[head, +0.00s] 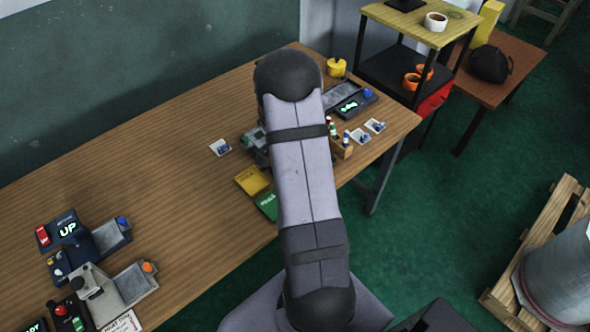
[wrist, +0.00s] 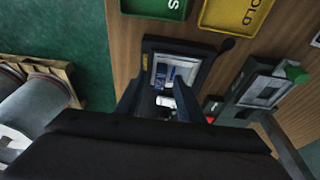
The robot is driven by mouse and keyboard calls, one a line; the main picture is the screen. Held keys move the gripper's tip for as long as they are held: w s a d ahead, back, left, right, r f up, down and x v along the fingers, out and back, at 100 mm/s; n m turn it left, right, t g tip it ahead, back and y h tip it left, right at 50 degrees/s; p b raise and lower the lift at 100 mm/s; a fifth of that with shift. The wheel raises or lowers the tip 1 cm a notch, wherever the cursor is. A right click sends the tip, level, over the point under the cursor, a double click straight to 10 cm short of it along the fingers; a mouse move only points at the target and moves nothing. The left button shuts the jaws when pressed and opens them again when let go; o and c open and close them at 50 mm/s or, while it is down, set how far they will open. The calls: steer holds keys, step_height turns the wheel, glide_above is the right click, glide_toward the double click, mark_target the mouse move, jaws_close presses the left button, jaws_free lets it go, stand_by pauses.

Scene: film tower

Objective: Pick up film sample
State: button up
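A film sample (wrist: 176,70), white with blue printing, lies in a dark-framed holder (wrist: 204,66) on the table in the wrist view. My gripper (wrist: 162,103) is open, its two dark fingers apart and pointing toward the sample. A small white item shows between the fingers; I cannot tell what it is or whether either finger touches the sample. In the head view my arm hides the gripper and this holder. Similar white and blue cards lie at the left of the arm (head: 220,147) and at its right (head: 360,136).
A green tray (head: 267,203) and a yellow tray (head: 252,180) lie left of my arm. A grey device with a green knob (wrist: 293,73) stands right of the holder. A small rack of bottles (head: 341,147) is right of my arm. Bare tabletop (head: 150,150) lies left.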

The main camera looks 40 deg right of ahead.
jaws_close()
step_height(320, 180, up, 10)
steer(key=b, duration=0.2)
stand_by(0.6)
